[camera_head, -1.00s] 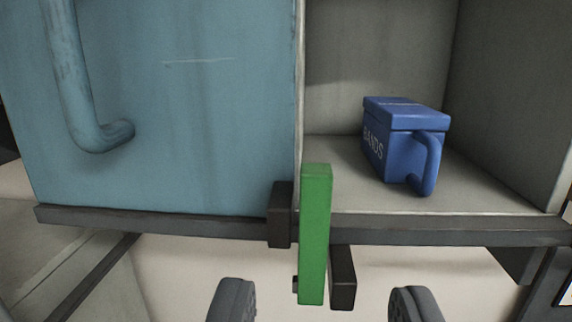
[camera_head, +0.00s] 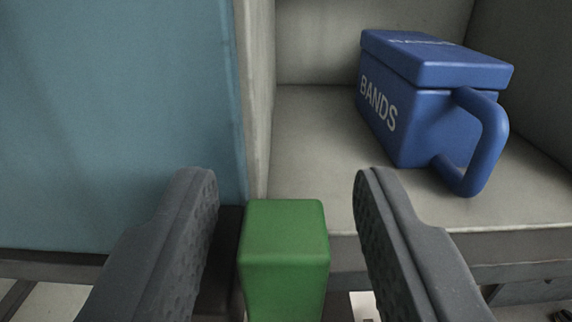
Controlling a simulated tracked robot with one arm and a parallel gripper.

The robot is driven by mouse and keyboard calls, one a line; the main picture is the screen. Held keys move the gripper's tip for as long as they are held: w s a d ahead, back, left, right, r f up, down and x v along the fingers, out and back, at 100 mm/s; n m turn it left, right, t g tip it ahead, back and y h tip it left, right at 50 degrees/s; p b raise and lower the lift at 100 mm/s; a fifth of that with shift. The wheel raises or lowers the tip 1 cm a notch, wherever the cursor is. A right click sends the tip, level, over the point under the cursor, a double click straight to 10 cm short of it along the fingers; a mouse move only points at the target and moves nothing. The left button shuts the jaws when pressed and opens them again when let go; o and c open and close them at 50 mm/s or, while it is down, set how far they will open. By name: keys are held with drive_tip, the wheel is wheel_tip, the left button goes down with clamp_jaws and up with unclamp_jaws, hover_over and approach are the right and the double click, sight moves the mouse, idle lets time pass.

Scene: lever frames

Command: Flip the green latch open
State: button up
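The green latch (camera_head: 284,255) is an upright green bar at the bottom middle of the view. Its top end shows in front of the cabinet's divider, and its lower part is cut off by the frame edge. My gripper (camera_head: 275,185) is open, with one dark grey finger on each side of the latch. A gap shows between the latch and the right finger; the left finger is nearer, with a dark block (camera_head: 220,255) partly hidden behind it. I cannot see either finger touching the latch.
A blue cabinet door (camera_head: 115,120) fills the left side. On the right is an open compartment with a bare shelf floor (camera_head: 310,150). A blue box marked BANDS (camera_head: 425,105) with a handle stands on it, beyond my right finger.

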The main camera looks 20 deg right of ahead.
drive_tip(key=shift+w+d, duration=0.1)
drive_tip(key=shift+w, duration=0.15)
